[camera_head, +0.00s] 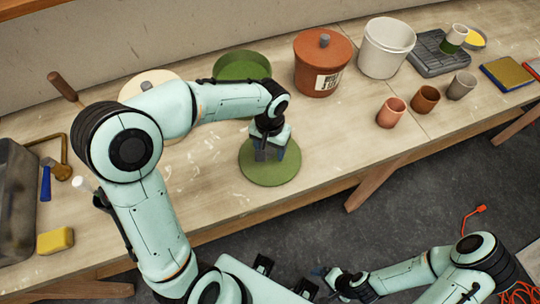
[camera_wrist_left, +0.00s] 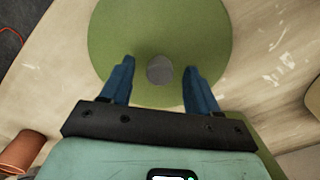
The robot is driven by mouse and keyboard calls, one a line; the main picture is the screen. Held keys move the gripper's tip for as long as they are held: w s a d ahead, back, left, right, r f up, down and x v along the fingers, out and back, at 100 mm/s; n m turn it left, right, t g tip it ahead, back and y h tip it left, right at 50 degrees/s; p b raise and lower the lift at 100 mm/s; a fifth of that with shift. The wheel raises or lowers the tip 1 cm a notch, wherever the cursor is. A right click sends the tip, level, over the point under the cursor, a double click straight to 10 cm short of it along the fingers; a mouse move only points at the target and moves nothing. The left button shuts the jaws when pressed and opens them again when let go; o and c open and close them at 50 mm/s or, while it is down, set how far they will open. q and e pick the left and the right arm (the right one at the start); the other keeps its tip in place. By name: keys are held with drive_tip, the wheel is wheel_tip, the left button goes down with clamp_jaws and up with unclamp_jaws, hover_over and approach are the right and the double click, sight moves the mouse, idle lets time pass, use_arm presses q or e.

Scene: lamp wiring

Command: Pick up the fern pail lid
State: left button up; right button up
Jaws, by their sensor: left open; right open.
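The fern pail lid (camera_head: 272,175) is a flat green disc lying on the workbench, near its front edge. My left gripper (camera_head: 269,153) points down over the lid. In the wrist view its blue fingers are open, one on each side of the knob with a gap on both sides. The arm hides the knob in the head view. My right gripper (camera_head: 320,273) is open and empty, low in front of the bench.
A green pail (camera_head: 243,68) stands behind the lid, partly hidden by my left arm. A terracotta pail with a lid (camera_head: 322,62) and a white bucket (camera_head: 387,47) stand to its right. A yellow sponge (camera_head: 55,240) lies at left.

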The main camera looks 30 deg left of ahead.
use_arm(q)
clamp_jaws()
drive_tip(key=shift+r, duration=0.15)
